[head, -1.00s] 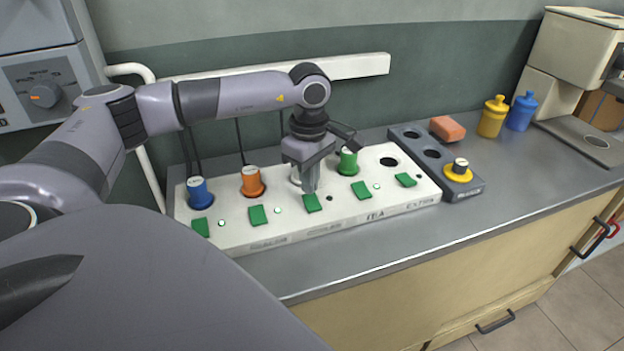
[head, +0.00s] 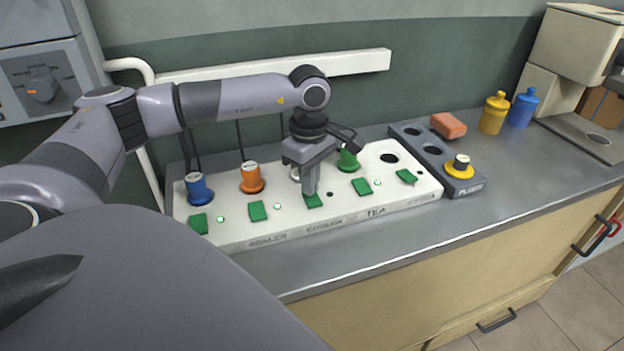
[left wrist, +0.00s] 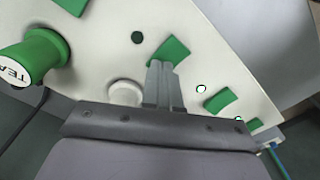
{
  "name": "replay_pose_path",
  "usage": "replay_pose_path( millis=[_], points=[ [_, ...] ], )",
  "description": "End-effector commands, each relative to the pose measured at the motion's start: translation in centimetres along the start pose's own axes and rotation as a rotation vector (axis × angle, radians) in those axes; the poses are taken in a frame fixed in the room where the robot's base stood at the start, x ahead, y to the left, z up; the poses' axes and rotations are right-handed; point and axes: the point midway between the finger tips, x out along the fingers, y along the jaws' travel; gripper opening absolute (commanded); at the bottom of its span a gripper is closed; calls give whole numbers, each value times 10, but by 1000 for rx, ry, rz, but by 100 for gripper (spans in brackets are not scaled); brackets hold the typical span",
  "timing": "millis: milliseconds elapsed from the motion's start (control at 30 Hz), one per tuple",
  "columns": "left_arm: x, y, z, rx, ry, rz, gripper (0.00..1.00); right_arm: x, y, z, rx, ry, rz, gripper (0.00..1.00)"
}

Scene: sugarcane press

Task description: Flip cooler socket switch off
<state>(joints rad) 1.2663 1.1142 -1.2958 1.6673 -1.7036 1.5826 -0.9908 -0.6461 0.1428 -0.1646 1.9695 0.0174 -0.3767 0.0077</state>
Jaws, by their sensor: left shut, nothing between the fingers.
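A white socket strip (head: 345,217) lies on the counter with a row of green rocker switches. The label COOLER (head: 323,227) is on its front edge, in line with the middle switch (head: 315,202). That switch also shows in the left wrist view (left wrist: 172,50); the small light (left wrist: 137,37) beside it is dark. My left gripper (head: 311,194) is shut and empty, pointing down with its fingertips (left wrist: 162,72) at this switch's edge; contact cannot be told for certain. A white round plug or socket (left wrist: 125,92) behind the fingers is mostly hidden in the head view. My right gripper is out of view.
Blue (head: 199,190), orange (head: 251,179) and green (head: 348,160) plugs stand in the strip. A grey block (head: 410,138) with a yellow plug (head: 459,170) lies to its right. A sponge (head: 448,125) and bottles (head: 493,115) stand further back. The right counter is clear.

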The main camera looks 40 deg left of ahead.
Motion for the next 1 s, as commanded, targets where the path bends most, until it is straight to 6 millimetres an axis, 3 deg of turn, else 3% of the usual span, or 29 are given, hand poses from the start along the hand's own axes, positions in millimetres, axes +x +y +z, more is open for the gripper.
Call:
replay_pose_path(
  millis=[367,1000],
  points=[
    [3,-1,1,1,-1,-4,0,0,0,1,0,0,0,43],
    [-47,0,0,1,0,-2,0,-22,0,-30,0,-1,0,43]
  ],
)
